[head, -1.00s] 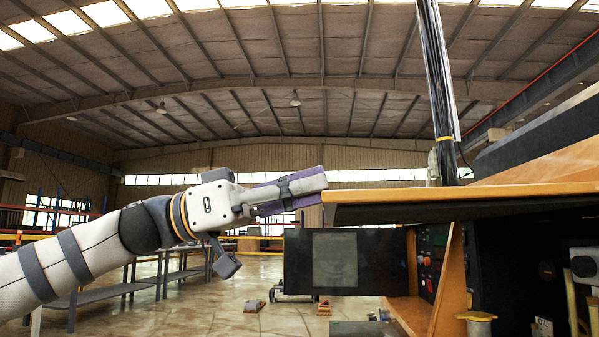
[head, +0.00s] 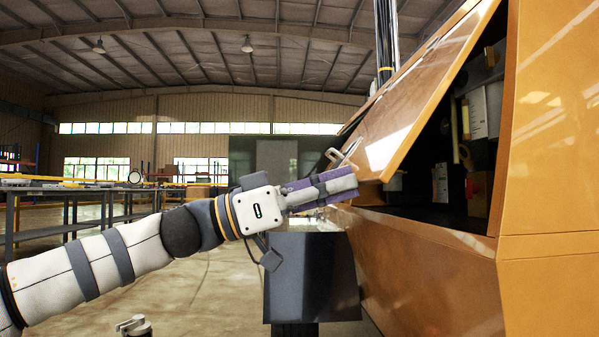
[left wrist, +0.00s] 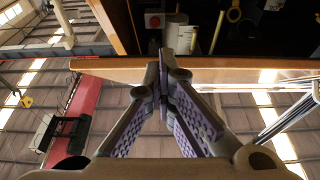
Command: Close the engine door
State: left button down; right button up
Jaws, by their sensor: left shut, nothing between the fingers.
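The orange engine door (head: 425,90) slopes down from its top edge across the opening of the orange machine body (head: 550,150). A gap is left between its lower edge and the body, and the dark engine bay (head: 430,180) shows through. A metal handle (head: 346,153) sits on its outer face near the lower edge. My left gripper (head: 352,184) is shut and empty, at the lower corner of the door; contact is unclear. In the left wrist view its closed fingertips (left wrist: 164,58) overlap the door's orange edge (left wrist: 240,70).
A dark grey box-like part (head: 312,278) stands below my left gripper, beside the machine. A dark panel (head: 277,155) stands behind the gripper. Dark tables (head: 60,195) line the left. The floor (head: 205,285) between is mostly open.

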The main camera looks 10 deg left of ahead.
pick_arm(q)
jog(key=w+d+f+b, duration=0.2)
jog(key=d+f, duration=0.3)
jog(key=d, duration=0.3)
jog(key=shift+w+b, duration=0.15)
jog(key=shift+b, duration=0.15)
jog(key=shift+d+f, duration=0.1)
